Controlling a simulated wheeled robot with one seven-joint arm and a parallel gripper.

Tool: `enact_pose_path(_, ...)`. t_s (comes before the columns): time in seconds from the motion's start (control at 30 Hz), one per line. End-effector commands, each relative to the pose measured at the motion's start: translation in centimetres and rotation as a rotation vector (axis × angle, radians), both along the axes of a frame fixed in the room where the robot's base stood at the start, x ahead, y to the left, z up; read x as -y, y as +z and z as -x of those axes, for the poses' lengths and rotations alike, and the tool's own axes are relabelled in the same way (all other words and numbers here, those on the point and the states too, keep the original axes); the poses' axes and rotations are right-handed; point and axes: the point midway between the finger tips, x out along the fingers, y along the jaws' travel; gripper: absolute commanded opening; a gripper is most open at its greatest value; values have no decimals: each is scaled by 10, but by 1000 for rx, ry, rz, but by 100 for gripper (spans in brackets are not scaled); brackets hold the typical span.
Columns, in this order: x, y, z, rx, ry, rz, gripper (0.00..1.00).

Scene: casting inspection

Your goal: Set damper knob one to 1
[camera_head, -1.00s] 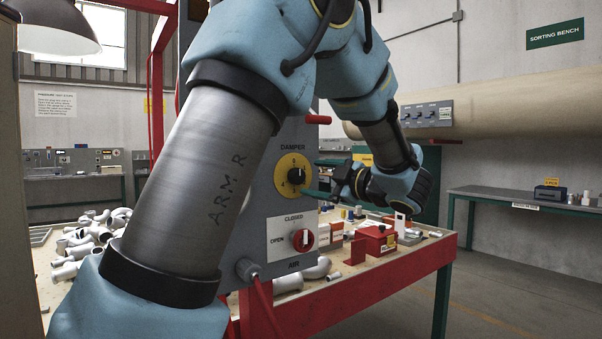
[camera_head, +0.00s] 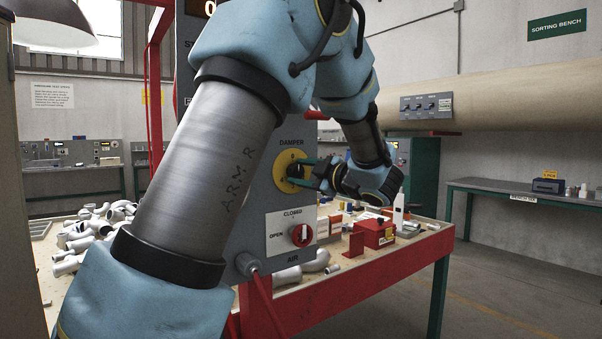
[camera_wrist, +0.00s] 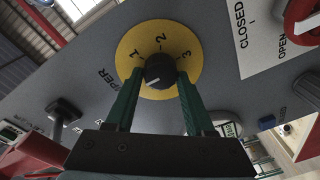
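The damper knob (camera_wrist: 160,70) is a black round knob on a yellow dial (camera_wrist: 190,45) marked 1, 2 and 3 in the wrist view. A pale mark shows on its lower left side; I cannot tell which number it is set to. My gripper (camera_wrist: 160,80) is open, its two green fingers on either side of the knob, with narrow gaps showing. In the head view, my gripper (camera_head: 304,172) reaches the yellow dial (camera_head: 285,163) from the right, and hides the knob. The grey panel (camera_head: 262,218) carries the dial, under the word DAMPER.
Below the dial is a red air knob (camera_head: 301,235) with OPEN and CLOSED labels. The floor on the right is clear.

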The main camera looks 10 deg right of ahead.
Motion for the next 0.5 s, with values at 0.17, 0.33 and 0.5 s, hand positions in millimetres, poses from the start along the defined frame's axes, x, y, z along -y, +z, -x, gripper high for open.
enact_pose_path(0.17, 0, 0, 0, 0, 0, 0, 33)
enact_pose_path(0.33, 0, 0, 0, 0, 0, 0, 13)
enact_pose_path(0.5, 0, 0, 0, -1, 1, 0, 0)
